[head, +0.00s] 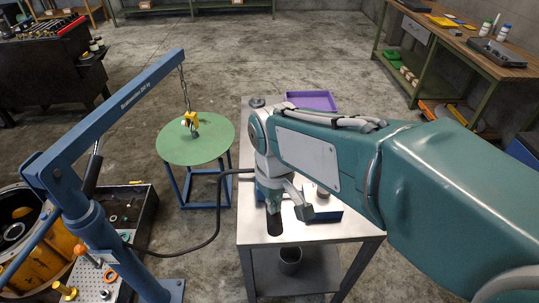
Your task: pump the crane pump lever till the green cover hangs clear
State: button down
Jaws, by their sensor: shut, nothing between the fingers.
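The blue crane (110,110) stands at the left, its boom reaching up and to the right. A chain hangs from the boom tip, with a yellow hook block (191,120) at its end. The block hangs over a round green top (192,148) on a blue frame stand; I cannot tell whether this top is the green cover. A blue bar (30,248) slants at the crane's left side; I cannot tell whether it is the pump lever. My gripper (288,212) is shut and empty over the metal table, well right of the crane.
A yellow housing (45,265) is at lower left. Open floor lies behind.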

jog(key=w+r, duration=0.4)
jog(key=r, duration=0.5)
jog(key=shift+w, duration=0.3)
jog(key=s+f, duration=0.1)
jog(key=f, duration=0.2)
jog(key=s+f, duration=0.3)
jog(key=f, duration=0.2)
jog(key=shift+s+f, duration=0.25)
jog(key=shift+f, duration=0.05)
notch_tip(320, 180, down, 10)
jog(key=s, duration=0.2)
jog(key=shift+s, duration=0.35)
jog(key=shift+a, duration=0.1)
